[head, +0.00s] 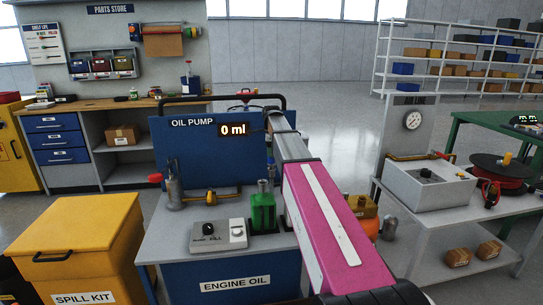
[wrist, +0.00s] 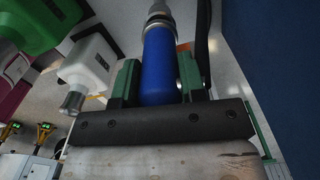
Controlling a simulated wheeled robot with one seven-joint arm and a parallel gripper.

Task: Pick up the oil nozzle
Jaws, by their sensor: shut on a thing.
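In the wrist view, the oil nozzle (wrist: 158,45) shows as a blue cylindrical grip with a metal collar at its far end. My gripper (wrist: 159,76) is shut around the blue grip, one green finger on each side. The near end of the grip is hidden behind the dark palm bar. In the head view, my arm reaches to the oil pump (head: 197,145), a blue panel reading 0 ml.
A green container (head: 263,210) and a grey control box (head: 219,235) stand on the engine oil bench (head: 228,284). A yellow spill kit bin (head: 76,235) is at left. A black hose (wrist: 203,45) runs beside the nozzle.

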